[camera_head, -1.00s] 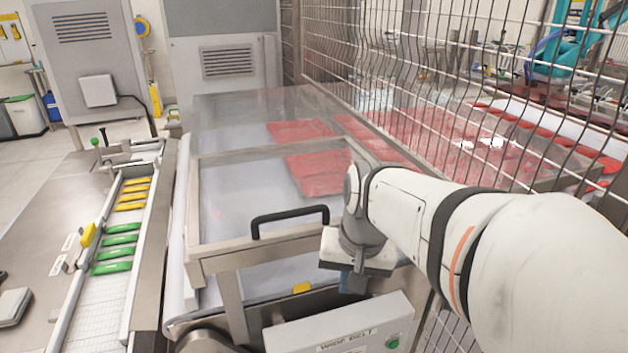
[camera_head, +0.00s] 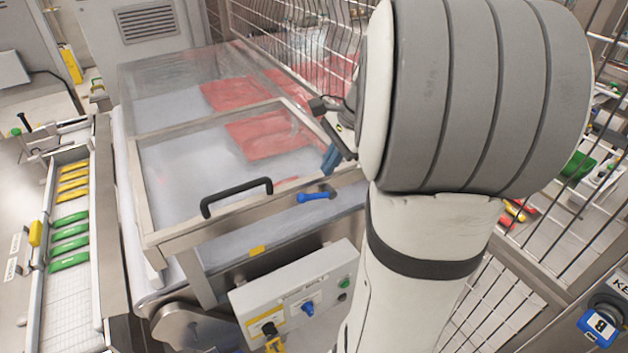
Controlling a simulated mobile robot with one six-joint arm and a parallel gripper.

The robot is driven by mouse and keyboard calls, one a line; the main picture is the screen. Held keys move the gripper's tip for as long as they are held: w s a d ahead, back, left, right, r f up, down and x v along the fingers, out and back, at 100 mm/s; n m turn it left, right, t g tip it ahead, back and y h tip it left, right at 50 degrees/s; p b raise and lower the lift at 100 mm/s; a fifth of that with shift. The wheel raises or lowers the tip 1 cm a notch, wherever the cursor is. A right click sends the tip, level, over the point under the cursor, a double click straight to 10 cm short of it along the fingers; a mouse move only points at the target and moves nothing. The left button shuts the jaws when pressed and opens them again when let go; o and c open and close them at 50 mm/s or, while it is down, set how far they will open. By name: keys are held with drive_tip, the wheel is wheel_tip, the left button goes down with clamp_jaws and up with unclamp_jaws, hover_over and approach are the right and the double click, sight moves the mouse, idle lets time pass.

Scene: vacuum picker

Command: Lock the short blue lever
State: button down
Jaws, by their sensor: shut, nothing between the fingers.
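The short blue lever (camera_head: 314,196) is on the front bar of the clear cover, right of the black handle. It lies nearly along the bar, with its blue grip to the left and a dark pivot at its right end. My gripper (camera_head: 330,160) shows its blue fingers, shut and empty, pointing down. In the picture it is just above and right of the lever, apart from it. The large white and grey arm links hide the area to the right of the gripper.
The clear cover (camera_head: 190,165) with its black handle (camera_head: 236,195) is down over the belt. A control box (camera_head: 296,293) with a blue knob (camera_head: 308,310) stands below the bar. Wire fencing (camera_head: 290,35) runs along the right. A rail with yellow and green pieces is at left.

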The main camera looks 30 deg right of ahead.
sight(314, 195)
drive_tip(key=x, duration=0.6)
drive_tip(key=shift+a+f+p, duration=0.15)
drive_tip(key=shift+f+p, duration=0.2)
drive_tip(key=shift+p, duration=0.05)
